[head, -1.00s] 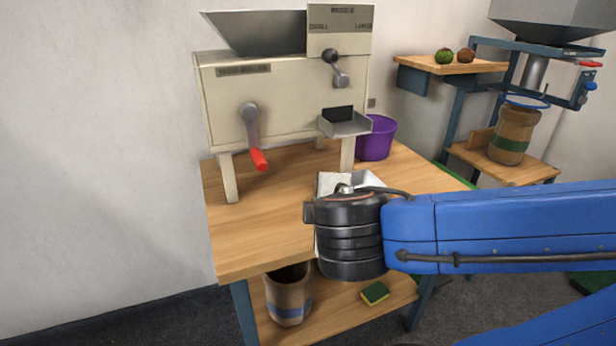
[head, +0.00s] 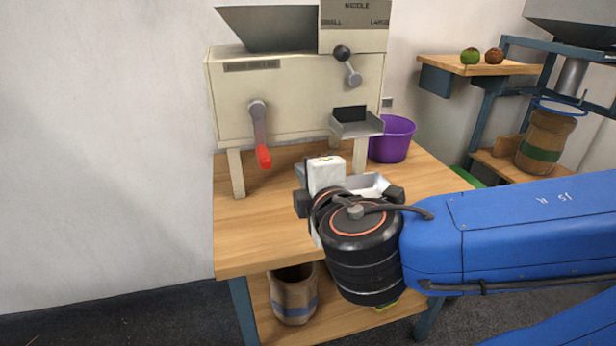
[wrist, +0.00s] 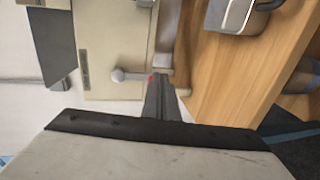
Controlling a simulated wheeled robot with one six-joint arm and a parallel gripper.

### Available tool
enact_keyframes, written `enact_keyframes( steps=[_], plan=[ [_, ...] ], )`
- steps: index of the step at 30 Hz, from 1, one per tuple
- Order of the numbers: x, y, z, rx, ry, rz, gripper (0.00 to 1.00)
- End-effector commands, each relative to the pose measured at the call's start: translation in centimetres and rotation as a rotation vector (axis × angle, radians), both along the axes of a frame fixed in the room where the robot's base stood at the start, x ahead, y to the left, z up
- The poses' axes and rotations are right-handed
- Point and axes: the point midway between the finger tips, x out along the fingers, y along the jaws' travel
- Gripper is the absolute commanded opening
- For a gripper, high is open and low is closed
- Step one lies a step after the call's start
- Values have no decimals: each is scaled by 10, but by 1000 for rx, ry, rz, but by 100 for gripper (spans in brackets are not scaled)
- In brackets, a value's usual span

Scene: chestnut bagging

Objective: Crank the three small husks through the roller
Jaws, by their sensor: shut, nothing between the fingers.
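The cream roller machine (head: 230,100) stands on a wooden table. Its crank (head: 257,120) hangs down, with a red handle (head: 263,157) at the end. The selector lever (head: 348,66) has its dark ball at upper left. My gripper's pale body shows in front of the machine in the head view, its fingers hidden. In the wrist view my gripper (wrist: 163,82) is shut and empty, pointing towards the machine. The red of the handle (wrist: 152,77) shows just beside the fingertips; I cannot tell whether they touch. No husks are visible in the hopper (head: 270,28).
A metal tray (head: 372,180) lies on the table behind my wrist, below the outlet chute (head: 357,127). A purple bucket (head: 392,140) stands at the right. A sack (head: 293,297) is on the lower shelf. Green (head: 470,56) and brown (head: 495,55) balls sit on another stand.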

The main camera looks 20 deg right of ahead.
Motion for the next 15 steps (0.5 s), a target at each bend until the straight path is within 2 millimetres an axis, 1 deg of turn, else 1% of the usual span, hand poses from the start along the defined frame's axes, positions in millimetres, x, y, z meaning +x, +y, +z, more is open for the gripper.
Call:
enact_keyframes(
  steps=[15],
  plan=[
    [42,-2,-1,-1,2,-5,0]
  ],
)
